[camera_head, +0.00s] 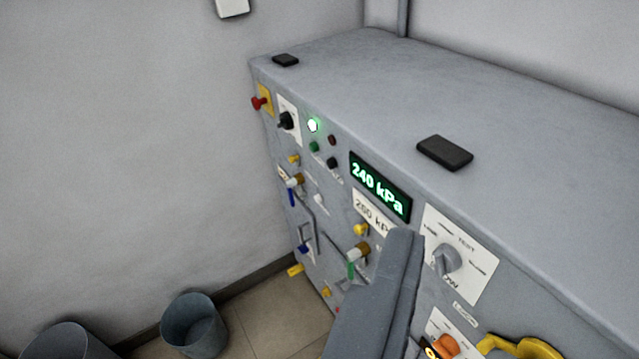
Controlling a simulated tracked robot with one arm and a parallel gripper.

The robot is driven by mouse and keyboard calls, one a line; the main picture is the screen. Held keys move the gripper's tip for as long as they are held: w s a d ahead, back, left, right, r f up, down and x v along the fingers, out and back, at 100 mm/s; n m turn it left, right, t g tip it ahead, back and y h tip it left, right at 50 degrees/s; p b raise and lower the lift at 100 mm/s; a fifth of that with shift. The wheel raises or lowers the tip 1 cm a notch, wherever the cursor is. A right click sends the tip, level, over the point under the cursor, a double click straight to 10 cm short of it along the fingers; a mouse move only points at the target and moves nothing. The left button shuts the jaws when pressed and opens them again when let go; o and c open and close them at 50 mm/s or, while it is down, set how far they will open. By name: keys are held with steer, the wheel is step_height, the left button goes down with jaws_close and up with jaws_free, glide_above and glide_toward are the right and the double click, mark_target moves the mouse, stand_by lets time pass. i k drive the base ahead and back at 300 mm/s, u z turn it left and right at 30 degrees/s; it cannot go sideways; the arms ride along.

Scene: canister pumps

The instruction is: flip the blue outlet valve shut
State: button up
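A small valve with a blue lever (291,197) is on the left part of the grey panel front. The lever hangs down below a white and brass body (295,181). Another small blue part (303,248) sits lower on the panel, beside a grey handle. I cannot read which of them is marked outlet. A grey two-part bar, which appears to be my gripper (405,245), rises from the bottom edge in front of the panel. It is right of the blue lever and apart from it. Its fingertips are not clear, and it hides part of the panel.
A similar valve with a green lever (350,268) is close left of the bar. A lit display (380,187) reads 240 kPa. A grey selector knob (446,259) and yellow handle (520,348) stand out at right. A bin (193,325) stands on the floor at left.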

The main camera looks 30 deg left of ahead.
mark_target(290, 182)
steer(key=k, duration=1.25)
steer(key=u, duration=0.6)
steer(key=i, duration=1.9)
steer(key=z, duration=0.55)
